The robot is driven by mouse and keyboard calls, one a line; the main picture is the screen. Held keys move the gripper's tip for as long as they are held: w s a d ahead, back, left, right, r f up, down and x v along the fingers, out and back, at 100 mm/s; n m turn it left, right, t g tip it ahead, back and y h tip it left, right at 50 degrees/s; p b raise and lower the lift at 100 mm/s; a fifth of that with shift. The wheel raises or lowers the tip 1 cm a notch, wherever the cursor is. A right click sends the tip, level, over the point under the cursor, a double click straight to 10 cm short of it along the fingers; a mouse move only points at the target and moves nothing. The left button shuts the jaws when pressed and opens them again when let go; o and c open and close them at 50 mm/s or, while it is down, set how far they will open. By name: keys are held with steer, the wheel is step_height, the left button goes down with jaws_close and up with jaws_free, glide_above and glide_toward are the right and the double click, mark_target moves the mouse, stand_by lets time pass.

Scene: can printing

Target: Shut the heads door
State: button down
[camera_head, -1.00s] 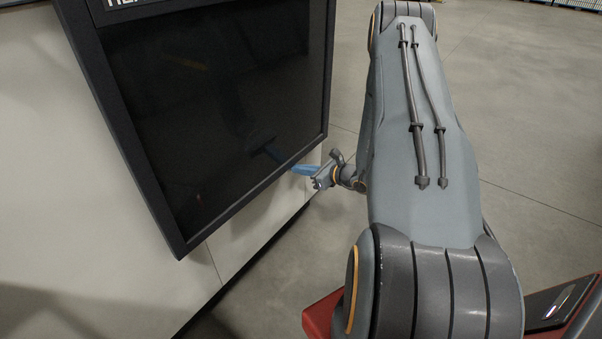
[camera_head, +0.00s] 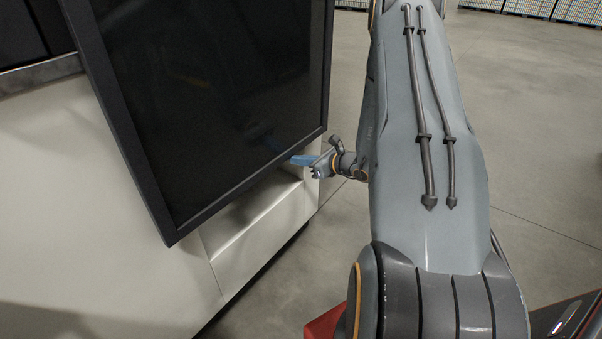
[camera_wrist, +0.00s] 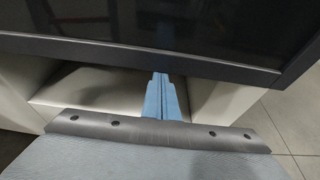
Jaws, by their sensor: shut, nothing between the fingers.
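The heads door (camera_head: 225,95) is a dark glossy panel in a black frame, standing out at an angle from the white machine body. It also fills the top of the wrist view (camera_wrist: 180,32). My gripper (camera_head: 300,159) has blue fingers and is at the door's lower edge, near its right corner. In the wrist view the closed fingers (camera_wrist: 161,97) point at the underside of the door frame, with nothing between them. Their tips reach the frame's lower edge; whether they touch it I cannot tell.
The white machine body (camera_head: 85,230) fills the left, with a recessed ledge (camera_head: 255,222) below the door. An opening with a grey rail (camera_head: 40,75) shows at upper left. Grey floor (camera_head: 540,130) is open to the right.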

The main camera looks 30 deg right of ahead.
mark_target(291, 44)
step_height(291, 44, up, 42)
steer(key=p, duration=1.6)
steer(key=shift+f+p, duration=0.25)
steer(key=shift+p, duration=0.15)
steer(key=shift+w+r, duration=0.1)
steer(key=shift+r, duration=0.4)
steer(key=shift+w+r, duration=0.1)
steer(key=shift+f+b, duration=0.35)
steer(key=shift+f, duration=0.25)
steer(key=f+b, duration=0.1)
steer(key=f, duration=0.1)
steer(key=f+b, duration=0.1)
steer(key=f, duration=0.1)
steer(key=shift+s+d+b, duration=0.1)
steer(key=shift+s+b, duration=0.1)
steer(key=shift+b, duration=0.15)
steer(key=v, duration=1)
steer(key=shift+b, duration=0.35)
